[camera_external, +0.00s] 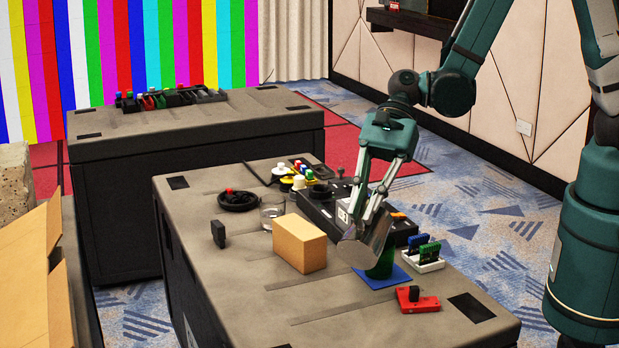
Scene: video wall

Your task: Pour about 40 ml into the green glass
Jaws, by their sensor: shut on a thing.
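The green glass (381,266) stands on a blue mat (386,279) near the front of the dark case. My gripper (371,212) is above it and to its left, shut on a grey metallic cup (359,249). The cup is tilted, with its lower end beside and partly in front of the green glass. Whether liquid leaves the cup cannot be seen, and the inside of the green glass is hidden. A clear glass (271,214) stands farther back on the case.
A tan box (299,243) stands just left of the cup. A black device (317,203) lies behind. A white holder with blue and green pieces (427,258) and a red object (418,301) are close by at right and front. The case's front left top is clear.

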